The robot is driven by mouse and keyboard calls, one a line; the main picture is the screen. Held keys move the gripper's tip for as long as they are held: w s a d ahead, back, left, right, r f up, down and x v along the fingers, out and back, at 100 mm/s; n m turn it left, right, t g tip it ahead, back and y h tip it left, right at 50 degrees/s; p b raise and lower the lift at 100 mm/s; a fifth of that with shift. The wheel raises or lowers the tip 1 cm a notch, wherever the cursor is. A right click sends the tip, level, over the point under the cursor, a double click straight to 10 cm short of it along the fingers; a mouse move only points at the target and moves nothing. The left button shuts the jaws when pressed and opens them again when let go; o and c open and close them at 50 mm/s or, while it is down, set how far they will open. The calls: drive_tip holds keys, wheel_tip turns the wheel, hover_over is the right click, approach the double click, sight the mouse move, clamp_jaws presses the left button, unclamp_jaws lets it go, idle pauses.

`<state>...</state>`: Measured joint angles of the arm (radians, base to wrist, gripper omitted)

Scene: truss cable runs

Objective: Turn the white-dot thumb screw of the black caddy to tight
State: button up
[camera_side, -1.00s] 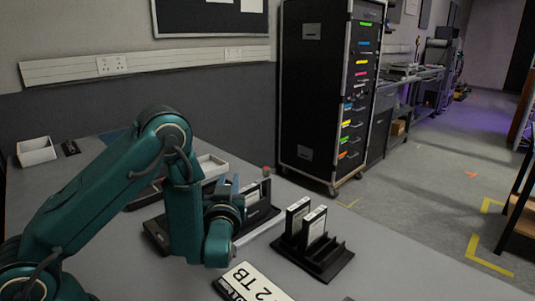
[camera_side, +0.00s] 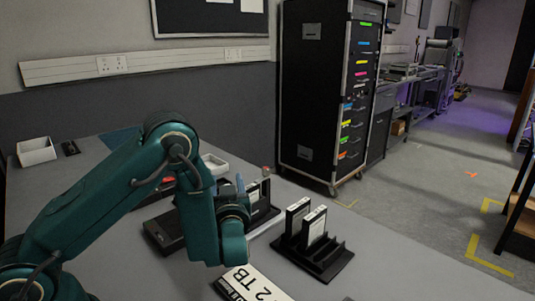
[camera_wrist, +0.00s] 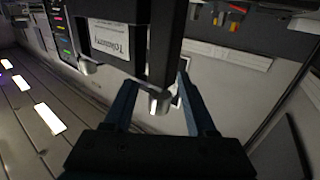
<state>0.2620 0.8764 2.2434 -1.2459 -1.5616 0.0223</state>
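In the wrist view, a black caddy (camera_wrist: 162,45) with a white printed label (camera_wrist: 121,40) fills the upper middle. A silver thumb screw (camera_wrist: 160,102) sticks out of its lower edge; a small pale mark seems to show on it. A second silver screw (camera_wrist: 86,66) is further left. My gripper (camera_wrist: 157,86) has its two blue fingers apart, one on each side of the nearer screw, with visible gaps. In the side view my gripper (camera_side: 241,185) is in front of the black caddy unit (camera_side: 265,208), and my wrist hides part of it.
A black slotted rack (camera_side: 325,262) with two upright drives (camera_side: 314,226) stands to the right. A white "2 TB" card (camera_side: 258,284) lies at the front. A white tray (camera_side: 36,151) is at the far left. The table front right is clear.

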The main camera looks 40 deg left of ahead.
drive_tip(key=shift+v, duration=2.6)
